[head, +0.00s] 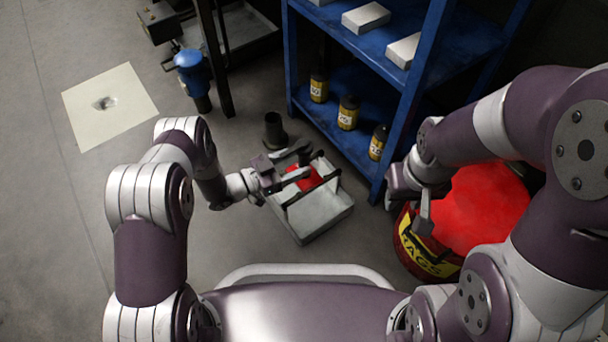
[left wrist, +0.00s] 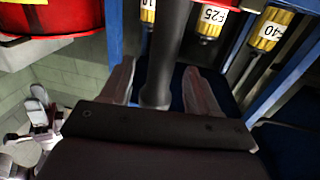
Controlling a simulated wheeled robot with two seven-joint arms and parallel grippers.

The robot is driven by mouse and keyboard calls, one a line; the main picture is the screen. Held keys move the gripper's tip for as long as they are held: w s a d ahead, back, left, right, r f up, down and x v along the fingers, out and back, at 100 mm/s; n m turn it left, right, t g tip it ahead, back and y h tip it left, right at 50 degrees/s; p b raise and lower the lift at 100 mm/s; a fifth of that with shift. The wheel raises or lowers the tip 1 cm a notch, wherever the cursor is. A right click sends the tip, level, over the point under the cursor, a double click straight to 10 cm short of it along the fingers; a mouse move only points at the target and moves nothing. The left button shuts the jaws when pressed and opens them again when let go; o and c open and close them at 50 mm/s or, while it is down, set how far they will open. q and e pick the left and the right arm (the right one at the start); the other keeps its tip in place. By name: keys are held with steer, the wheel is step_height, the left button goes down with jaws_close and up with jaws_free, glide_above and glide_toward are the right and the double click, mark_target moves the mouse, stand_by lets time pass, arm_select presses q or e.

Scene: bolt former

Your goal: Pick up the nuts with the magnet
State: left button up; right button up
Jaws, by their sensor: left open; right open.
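My left gripper (head: 297,160) is over the grey open tool tray (head: 318,222), which has a dark handle bar and a red item (head: 306,180) inside. In the left wrist view the left gripper (left wrist: 160,88) is open, with a dark rod (left wrist: 160,55) between its fingers. I cannot tell whether the rod is the magnet or whether the fingers touch it. My right gripper (head: 424,212) is open in front of the red rag bin (head: 478,208). I cannot make out any nuts. A small grey patch (head: 105,103) on the pale floor square is unclear.
A blue shelf (head: 345,97) with several yellow-and-black bottles (head: 348,112) and white boxes stands behind the tray. A dark cylinder (head: 275,130) stands just behind the tray. A blue device (head: 193,78) on a post is at the back left.

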arm_select(q)
steer(key=x, duration=0.2)
steer(key=shift+w+d+f+b, duration=0.15)
steer(key=shift+d+f+b, duration=0.15)
steer(key=shift+b, duration=0.1)
steer(key=shift+w+d+r, duration=0.1)
steer(key=shift+r, duration=0.1)
jaws_close()
stand_by(0.8)
